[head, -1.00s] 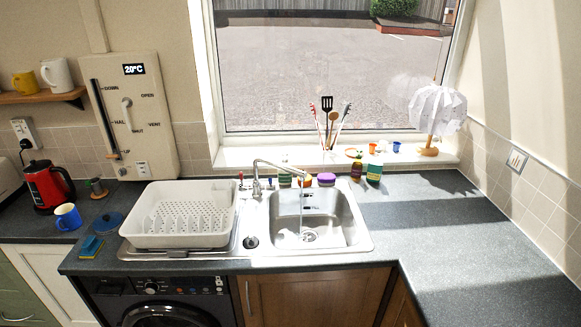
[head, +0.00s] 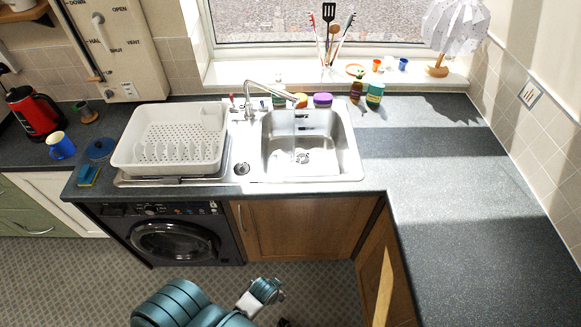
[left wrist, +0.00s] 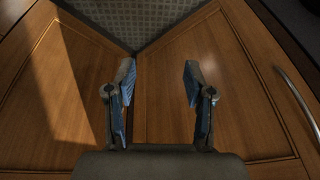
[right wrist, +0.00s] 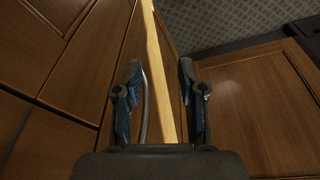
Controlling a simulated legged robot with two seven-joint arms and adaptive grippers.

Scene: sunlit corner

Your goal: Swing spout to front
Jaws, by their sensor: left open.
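The chrome tap (head: 248,105) stands behind the sink (head: 352,160). Its spout (head: 270,90) points right and toward the front, with its tip over the back of the basin. A thin pale line below the tip may be water. My left gripper (left wrist: 158,75) is open and empty in the left wrist view, facing wooden cabinet fronts. My right gripper (right wrist: 158,75) is open and empty in the right wrist view, also among cabinet fronts. Both are away from the tap. In the head view one teal arm of mine shows low in front of the cabinets; its fingers cannot be made out.
A white dish rack (head: 170,165) stands left of the sink. Several pots and bottles, including a green one (head: 375,95), stand behind the basin. The right worktop (head: 450,210) is clear.

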